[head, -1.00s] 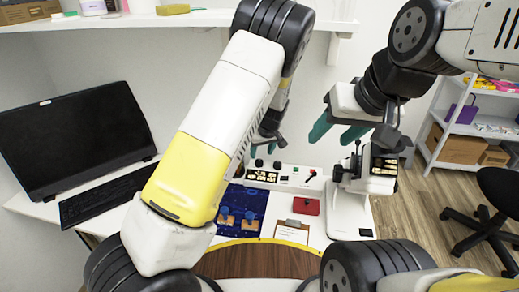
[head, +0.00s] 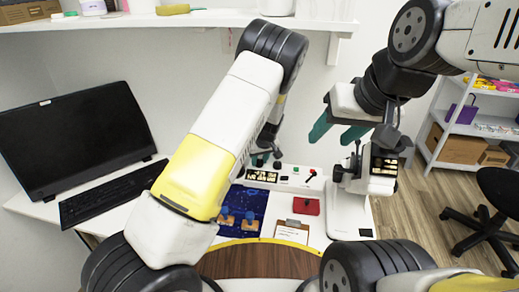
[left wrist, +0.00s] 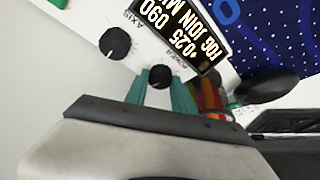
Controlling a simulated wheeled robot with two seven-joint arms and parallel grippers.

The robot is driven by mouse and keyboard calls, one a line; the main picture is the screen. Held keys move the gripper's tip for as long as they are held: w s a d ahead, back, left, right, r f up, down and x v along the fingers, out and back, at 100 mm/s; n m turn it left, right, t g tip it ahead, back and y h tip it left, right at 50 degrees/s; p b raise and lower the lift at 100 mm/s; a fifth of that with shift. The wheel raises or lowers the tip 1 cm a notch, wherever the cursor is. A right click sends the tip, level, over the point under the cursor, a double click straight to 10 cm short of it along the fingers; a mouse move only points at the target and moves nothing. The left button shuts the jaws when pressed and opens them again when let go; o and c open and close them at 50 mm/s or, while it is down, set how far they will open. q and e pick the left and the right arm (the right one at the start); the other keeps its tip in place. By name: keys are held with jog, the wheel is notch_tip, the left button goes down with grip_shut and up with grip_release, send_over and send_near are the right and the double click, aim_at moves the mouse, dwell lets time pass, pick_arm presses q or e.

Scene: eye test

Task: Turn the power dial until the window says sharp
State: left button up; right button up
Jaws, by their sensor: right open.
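The power dial (left wrist: 160,76) is a small black knob on the white console panel, seen between the green fingertips of my left gripper (left wrist: 160,88) in the left wrist view. These fingers stand apart on either side of it; I cannot tell whether they touch it. The black display window (left wrist: 180,28) has bright lettering that seems to read "FOG JOIN MI" and "+0.25 090", partly cut off. In the head view my left gripper (head: 265,151) is low over the console's back, partly hidden by my arm. My right gripper (head: 337,132) is open and empty above the console.
The axis dial (left wrist: 115,43) is close to the power dial. A white eye instrument (head: 350,205) stands at the console's right, under my right gripper. A red box (head: 306,206), clipboard (head: 292,232) and blue mat (head: 240,206) lie in front. A monitor (head: 75,137) and keyboard (head: 112,193) are left.

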pick_arm(q)
jog(key=shift+m, duration=0.3)
grip_shut()
jog(key=m, duration=0.1)
jog(key=m+h, duration=0.1)
jog(key=m, duration=0.1)
jog(key=m+h, duration=0.1)
jog(key=shift+a+m, duration=0.25)
jog(key=shift+m, duration=0.05)
jog(key=m+h, duration=0.1)
jog(key=m, duration=0.1)
jog(key=m+h, duration=0.1)
jog(key=m, duration=0.2)
jog(key=shift+m+g, duration=0.3)
jog(key=o, duration=1.1)
grip_release()
jog(key=shift+v, duration=3.95)
jog(key=shift+w+a, duration=0.1)
jog(key=shift+w, duration=0.05)
